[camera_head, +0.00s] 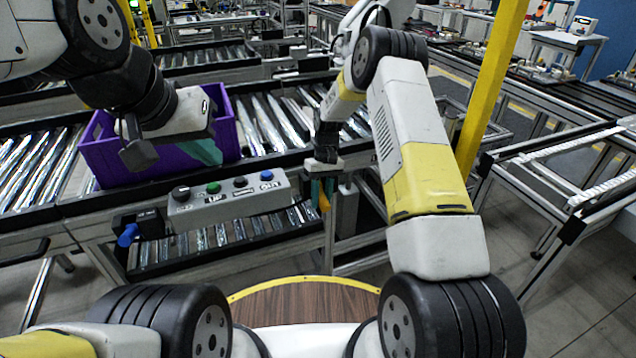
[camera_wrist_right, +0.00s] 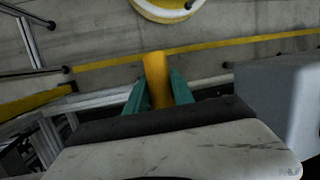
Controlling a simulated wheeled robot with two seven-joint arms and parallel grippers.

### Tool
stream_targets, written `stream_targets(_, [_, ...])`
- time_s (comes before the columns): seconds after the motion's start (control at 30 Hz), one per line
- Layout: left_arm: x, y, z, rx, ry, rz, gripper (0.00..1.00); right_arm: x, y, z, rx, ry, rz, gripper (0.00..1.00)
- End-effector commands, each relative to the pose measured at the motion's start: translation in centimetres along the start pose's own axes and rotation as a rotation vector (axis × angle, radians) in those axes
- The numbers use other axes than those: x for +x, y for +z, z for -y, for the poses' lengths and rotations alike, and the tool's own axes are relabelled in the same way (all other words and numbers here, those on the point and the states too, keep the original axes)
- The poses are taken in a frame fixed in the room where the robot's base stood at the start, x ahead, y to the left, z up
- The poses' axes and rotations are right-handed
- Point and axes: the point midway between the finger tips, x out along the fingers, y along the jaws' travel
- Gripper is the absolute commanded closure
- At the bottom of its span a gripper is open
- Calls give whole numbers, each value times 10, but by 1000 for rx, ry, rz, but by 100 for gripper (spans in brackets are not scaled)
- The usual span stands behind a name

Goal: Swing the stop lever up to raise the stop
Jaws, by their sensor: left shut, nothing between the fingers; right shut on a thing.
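The stop lever, an orange-yellow bar (camera_wrist_right: 157,80), sits between the teal fingers of my right gripper (camera_wrist_right: 158,92) in the right wrist view. In the head view a little of the lever (camera_head: 324,203) shows below the right gripper (camera_head: 321,190), at the right end of the control box. The right gripper is shut on it and points down. The stop that the lever moves cannot be made out; the arm and gripper hide much of that area.
The purple crate (camera_head: 106,160) sits on the roller conveyor (camera_head: 262,125). A grey control box (camera_head: 228,200) with several knobs and buttons is mounted on the conveyor's near side. A blue knob (camera_head: 128,235) is at its left. A yellow post (camera_head: 492,85) stands to the right of my right arm.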

Motion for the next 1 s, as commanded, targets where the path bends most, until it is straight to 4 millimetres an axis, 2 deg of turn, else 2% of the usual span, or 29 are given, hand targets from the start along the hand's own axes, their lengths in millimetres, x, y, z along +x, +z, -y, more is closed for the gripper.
stream_targets(0.37, [0, 0, 0, 0, 0, 0, 100, -1, 1, 0, 4, 0, 20, 100])
stream_targets(0.4, [0, 0, 0, 0, 0, 0, 100, -1, 1, 0, 4, 0, 20, 63])
stream_targets(0.47, [0, 0, 0, 0, 0, 0, 100, -1, 1, 0, 4, -1, 20, 52])
stream_targets(0.5, [0, 0, 0, 0, 0, 0, 100, -1, 1, 0, 4, -1, 19, 50])
stream_targets(0.83, [0, 0, 0, 0, 0, 0, 100, -4, 0, 0, 4, -1, 18, 50])
stream_targets(1.0, [0, 0, 0, 0, 0, 0, 100, -27, -1, 0, 4, 0, 15, 50])
